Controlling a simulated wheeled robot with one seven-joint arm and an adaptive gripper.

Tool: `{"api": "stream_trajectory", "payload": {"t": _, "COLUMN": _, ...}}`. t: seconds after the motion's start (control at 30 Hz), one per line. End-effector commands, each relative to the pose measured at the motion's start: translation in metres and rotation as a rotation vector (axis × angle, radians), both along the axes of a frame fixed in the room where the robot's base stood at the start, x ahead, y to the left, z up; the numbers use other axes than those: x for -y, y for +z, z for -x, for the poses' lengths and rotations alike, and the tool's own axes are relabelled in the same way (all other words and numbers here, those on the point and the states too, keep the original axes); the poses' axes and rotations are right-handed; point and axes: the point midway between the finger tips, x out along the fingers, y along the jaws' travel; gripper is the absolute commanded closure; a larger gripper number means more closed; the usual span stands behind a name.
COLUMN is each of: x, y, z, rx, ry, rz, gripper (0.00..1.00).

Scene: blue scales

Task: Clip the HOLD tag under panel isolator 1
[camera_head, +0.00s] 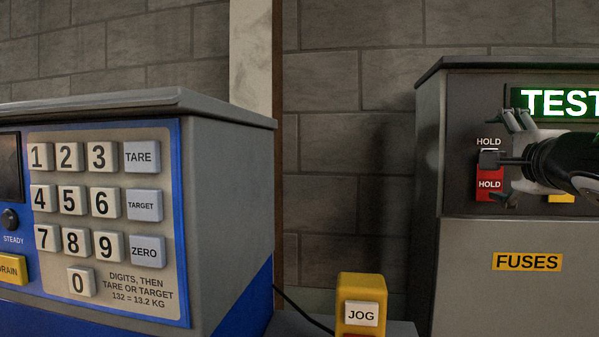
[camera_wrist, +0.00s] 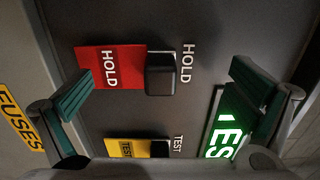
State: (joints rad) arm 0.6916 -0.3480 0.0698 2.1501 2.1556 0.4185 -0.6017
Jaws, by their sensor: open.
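The red HOLD tag (camera_head: 489,190) hangs on the dark panel under a white HOLD label, with a black block (camera_head: 489,159) at its top. My gripper (camera_head: 508,160) is open in front of it, one finger above and one below. In the wrist view, the red tag (camera_wrist: 108,66) and its black block (camera_wrist: 160,75) lie between the spread fingers (camera_wrist: 165,92). I cannot tell whether anything touches. Panel isolator 1 is not identifiable in either view.
A yellow TEST tag (camera_wrist: 127,148) sits beside the HOLD tag. A lit green TEST sign (camera_head: 558,102) is above, and a FUSES label (camera_head: 527,261) below. A scale with keypad (camera_head: 80,205) stands left; a yellow JOG box (camera_head: 361,290) stands between.

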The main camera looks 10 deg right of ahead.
Motion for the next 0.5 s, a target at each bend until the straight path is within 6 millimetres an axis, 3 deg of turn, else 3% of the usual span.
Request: {"api": "stream_trajectory", "payload": {"t": 0.5, "x": -0.0004, "y": -0.0099, "z": -0.0005, "rx": 0.001, "ry": 0.000, "rz": 0.001, "gripper": 0.00}}
